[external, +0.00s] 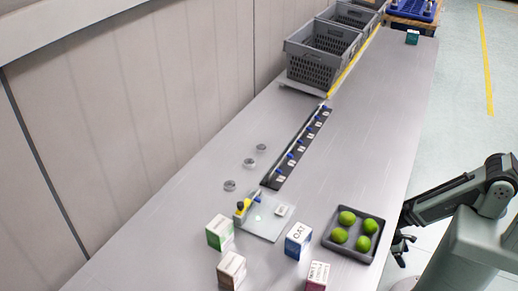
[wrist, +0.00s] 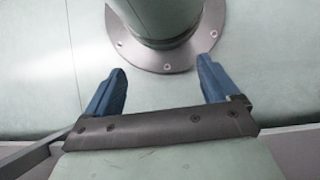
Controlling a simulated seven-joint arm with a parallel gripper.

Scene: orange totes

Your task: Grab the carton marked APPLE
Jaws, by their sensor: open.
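Several small cartons stand at the near end of the bench: a green-and-white one (external: 220,233), a brown-and-white one (external: 231,270), a blue-and-white one (external: 298,240) that seems to read OAT, and a red-and-white one (external: 317,276) cut by the bottom edge. I cannot read APPLE on any of them at this size. My gripper (external: 402,246) is off the bench's right edge, beyond the tray and away from the cartons. In the wrist view my gripper (wrist: 160,72) has its two blue fingers wide apart with nothing between them. No carton shows there.
A dark tray with green fruits (external: 376,222) lies between my gripper and the cartons. A light plate with a yellow-and-black device (external: 265,222) and a dark strip (external: 295,150) lie behind. Grey crates (external: 322,68) stand far back.

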